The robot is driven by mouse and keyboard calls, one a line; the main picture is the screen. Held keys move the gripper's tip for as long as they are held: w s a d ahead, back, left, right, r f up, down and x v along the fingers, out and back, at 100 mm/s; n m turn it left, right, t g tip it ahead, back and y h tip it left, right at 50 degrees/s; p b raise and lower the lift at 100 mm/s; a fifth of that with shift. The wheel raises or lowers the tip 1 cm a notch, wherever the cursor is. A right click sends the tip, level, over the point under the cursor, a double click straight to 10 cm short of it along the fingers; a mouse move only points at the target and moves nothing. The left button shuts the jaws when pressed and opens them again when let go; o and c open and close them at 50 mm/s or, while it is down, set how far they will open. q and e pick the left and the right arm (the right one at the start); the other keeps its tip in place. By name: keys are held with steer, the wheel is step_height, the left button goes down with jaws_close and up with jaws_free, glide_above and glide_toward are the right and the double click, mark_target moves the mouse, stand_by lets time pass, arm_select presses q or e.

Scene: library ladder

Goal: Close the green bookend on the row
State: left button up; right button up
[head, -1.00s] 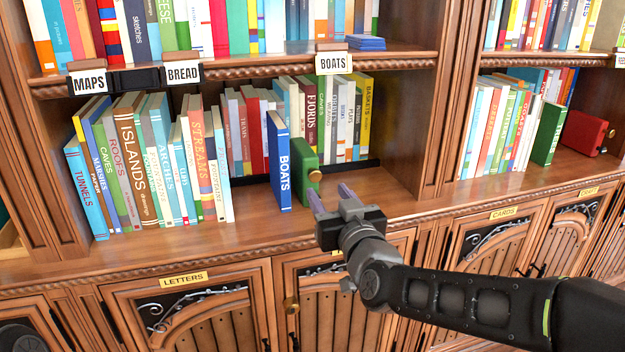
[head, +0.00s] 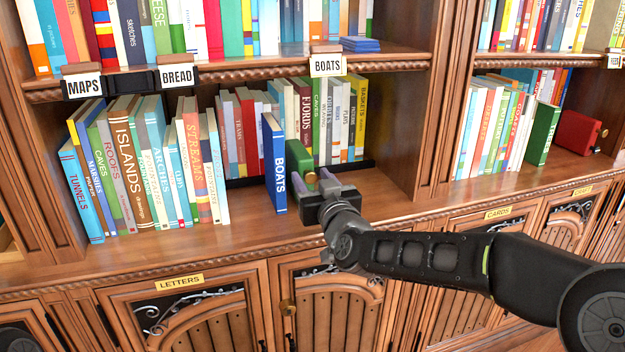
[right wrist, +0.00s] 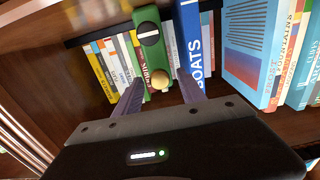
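The green bookend (head: 297,160) stands upright on the middle shelf, just right of the blue BOATS book (head: 275,170), which juts out in front of the row behind. A brass knob is on the bookend's front. My right gripper (head: 312,182) is at the bookend's front, fingers apart. In the right wrist view the bookend (right wrist: 149,28) shows between and beyond the spread fingers of the gripper (right wrist: 159,78), with the knob between the tips. The blue book (right wrist: 188,35) is beyond the right finger. I cannot tell whether the fingers touch anything. My left gripper is not in view.
A row of books (head: 145,165) fills the shelf to the left. Shorter-looking books (head: 335,120) stand behind the bookend. The shelf board (head: 385,195) is bare to the right, up to an upright panel (head: 408,100). A red bookend (head: 578,132) sits in the right bay.

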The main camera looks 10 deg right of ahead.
jaws_close()
steer(key=shift+a, duration=0.1)
stand_by(1.2)
